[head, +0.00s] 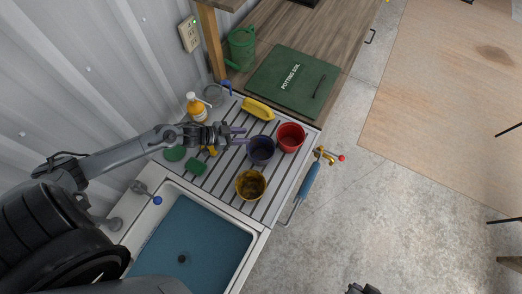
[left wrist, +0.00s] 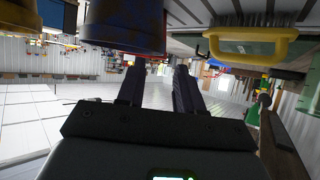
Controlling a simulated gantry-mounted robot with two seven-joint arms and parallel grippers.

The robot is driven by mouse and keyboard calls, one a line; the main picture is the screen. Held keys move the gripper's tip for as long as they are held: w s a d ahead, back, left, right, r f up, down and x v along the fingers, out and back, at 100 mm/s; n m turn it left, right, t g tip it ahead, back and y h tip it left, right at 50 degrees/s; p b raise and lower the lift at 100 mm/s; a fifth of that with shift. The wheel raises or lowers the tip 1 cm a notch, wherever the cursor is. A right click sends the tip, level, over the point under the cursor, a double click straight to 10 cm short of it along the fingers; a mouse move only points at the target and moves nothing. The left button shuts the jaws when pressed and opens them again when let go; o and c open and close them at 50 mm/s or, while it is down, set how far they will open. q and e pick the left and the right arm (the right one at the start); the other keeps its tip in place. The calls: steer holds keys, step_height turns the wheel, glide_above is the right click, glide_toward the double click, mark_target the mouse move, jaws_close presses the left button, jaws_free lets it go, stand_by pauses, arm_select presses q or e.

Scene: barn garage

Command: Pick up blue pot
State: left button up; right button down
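The blue pot (head: 261,151) stands on the slatted drying rack beside the sink, between a red pot (head: 290,137) and a yellow pot (head: 251,184). My left gripper (head: 241,136) is just left of the blue pot, fingers pointing towards it. Its fingers are apart with nothing visible between them. In the left wrist view, the blue pot (left wrist: 124,22) fills the upper left, beyond and above the open fingers (left wrist: 160,68). I cannot tell whether a finger touches it. A dark part at the head view's bottom edge may be my right gripper (head: 363,289); its fingers are unclear.
The sink (head: 195,250) is in front.

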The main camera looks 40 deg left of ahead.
mark_target(254, 138)
arm_select(q)
steer(key=shift+x, duration=2.85)
steer(key=shift+c, duration=0.5)
jaws_close()
steer(key=shift+s, duration=0.1)
